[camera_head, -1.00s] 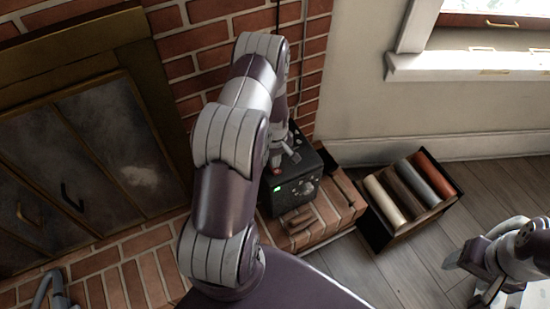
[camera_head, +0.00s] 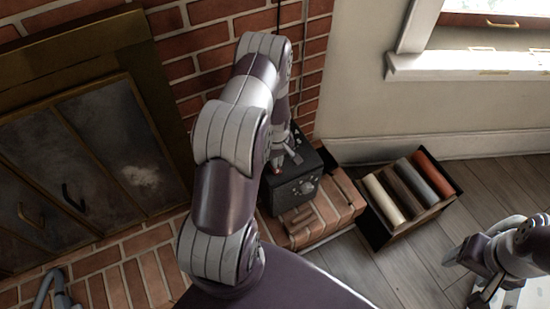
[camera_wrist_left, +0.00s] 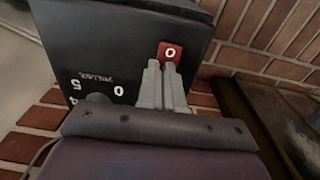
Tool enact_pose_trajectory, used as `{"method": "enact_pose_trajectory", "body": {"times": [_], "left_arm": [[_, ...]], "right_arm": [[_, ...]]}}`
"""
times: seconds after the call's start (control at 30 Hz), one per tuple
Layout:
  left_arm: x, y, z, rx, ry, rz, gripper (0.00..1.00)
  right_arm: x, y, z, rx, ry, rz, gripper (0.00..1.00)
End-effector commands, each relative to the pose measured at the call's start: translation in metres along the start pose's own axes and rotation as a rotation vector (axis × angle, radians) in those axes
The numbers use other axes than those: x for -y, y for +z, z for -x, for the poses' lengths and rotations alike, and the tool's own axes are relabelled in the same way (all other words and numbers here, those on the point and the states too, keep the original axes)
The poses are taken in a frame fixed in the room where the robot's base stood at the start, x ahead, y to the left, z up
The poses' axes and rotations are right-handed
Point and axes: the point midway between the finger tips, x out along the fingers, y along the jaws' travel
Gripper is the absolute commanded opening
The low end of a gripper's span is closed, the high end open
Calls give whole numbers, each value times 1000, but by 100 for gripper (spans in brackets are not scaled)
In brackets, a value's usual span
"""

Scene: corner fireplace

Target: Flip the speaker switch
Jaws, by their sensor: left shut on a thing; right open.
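The speaker (camera_head: 292,187) is a dark box on the brick hearth beside the fireplace, partly hidden by my left arm in the head view. It also shows in the left wrist view (camera_wrist_left: 100,45), with white numbers and a knob on its face. Its red switch (camera_wrist_left: 171,52), marked with a white O, sits near the top right there. My left gripper (camera_wrist_left: 166,68) has its fingertips together right at the lower edge of the switch. Its fingertips are hard to make out in the head view. My right gripper (camera_head: 466,262) is open and empty at the lower right, far from the speaker.
A box of coloured rolls (camera_head: 405,195) stands on the wooden floor right of the hearth. The fireplace doors (camera_head: 80,175) are at the left. A window sill (camera_head: 465,66) is at the upper right. Floor between the box and my right arm is clear.

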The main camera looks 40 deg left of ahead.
Motion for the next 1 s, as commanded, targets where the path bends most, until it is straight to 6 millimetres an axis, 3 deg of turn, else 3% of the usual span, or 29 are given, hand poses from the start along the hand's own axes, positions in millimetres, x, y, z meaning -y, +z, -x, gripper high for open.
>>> {"method": "enact_pose_trajectory", "body": {"times": [0.03, 0.13, 0.3, 0.7, 1.0], "left_arm": [[9, 14, -7, 33, -27, -1, 0], [8, 12, 5, 31, -25, -1, 0], [0, -2, 48, 8, -5, -3, 0], [-3, -5, 127, -2, 3, -3, 0], [-3, -6, 141, -2, 3, -3, 0]], "right_arm": [[0, 0, 0, 0, 0, 0, 65], [0, -1, 11, 0, 0, 0, 65], [0, -5, 44, 0, 0, 0, 65], [0, -6, 53, 0, 0, 0, 65], [0, -6, 55, 0, 0, 0, 65]]}}
